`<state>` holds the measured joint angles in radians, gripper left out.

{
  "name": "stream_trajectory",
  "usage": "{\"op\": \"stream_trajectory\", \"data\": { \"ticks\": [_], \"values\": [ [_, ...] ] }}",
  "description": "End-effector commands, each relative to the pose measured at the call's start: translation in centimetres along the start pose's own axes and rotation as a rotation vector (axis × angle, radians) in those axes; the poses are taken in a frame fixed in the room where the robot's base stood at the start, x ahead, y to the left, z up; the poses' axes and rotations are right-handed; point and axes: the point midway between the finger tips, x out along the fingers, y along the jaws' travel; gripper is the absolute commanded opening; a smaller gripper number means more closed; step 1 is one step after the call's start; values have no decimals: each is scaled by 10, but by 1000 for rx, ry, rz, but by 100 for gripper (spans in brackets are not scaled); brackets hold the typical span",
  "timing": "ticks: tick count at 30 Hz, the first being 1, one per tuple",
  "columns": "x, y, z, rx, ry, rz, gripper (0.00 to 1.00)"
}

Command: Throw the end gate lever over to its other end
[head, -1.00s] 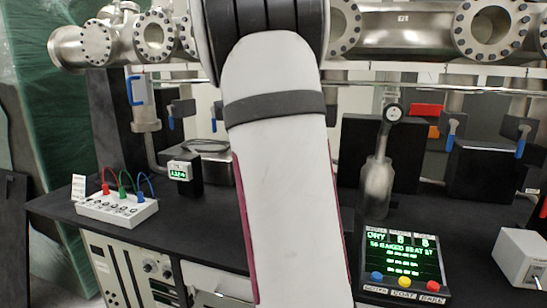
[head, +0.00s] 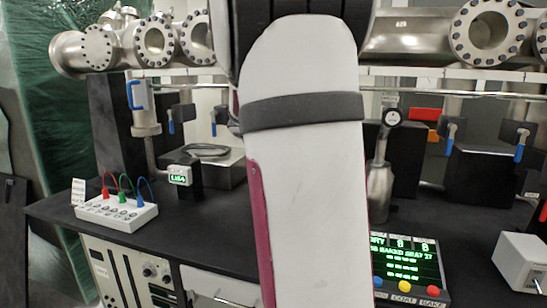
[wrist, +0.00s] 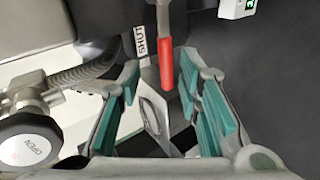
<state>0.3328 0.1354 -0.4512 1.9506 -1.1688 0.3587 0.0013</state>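The end gate lever, with a red grip (wrist: 166,62) on a grey metal arm, shows in the wrist view at upper centre. It points down the picture beside a label reading SHUT (wrist: 141,41). My gripper (wrist: 160,82) is open, its teal-padded fingers on either side of the red grip with gaps visible on both sides. The grip's lower end reaches between the fingertips; contact is not seen. In the head view my arm covers the middle, and I cannot make out the gripper or this lever there.
In the head view are a terminal box (head: 118,212), a small green readout (head: 180,175), a screen console (head: 408,262) and steel flanged pipework (head: 420,38).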

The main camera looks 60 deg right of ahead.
Motion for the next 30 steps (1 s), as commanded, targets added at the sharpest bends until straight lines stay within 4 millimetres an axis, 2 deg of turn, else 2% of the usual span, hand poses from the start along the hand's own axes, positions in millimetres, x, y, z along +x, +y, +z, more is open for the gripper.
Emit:
{"op": "stream_trajectory", "data": {
  "ticks": [1, 6, 12, 18, 30],
  "values": [
    [-12, 1, -1, 1, 6, 1, 32],
    [-45, 1, -1, 3, 5, 2, 32],
    [-71, 1, 0, 2, 3, 3, 32],
    [-80, 1, 0, 1, 1, 1, 32],
    [-80, 1, 0, 1, 1, 2, 32]
  ]
}}
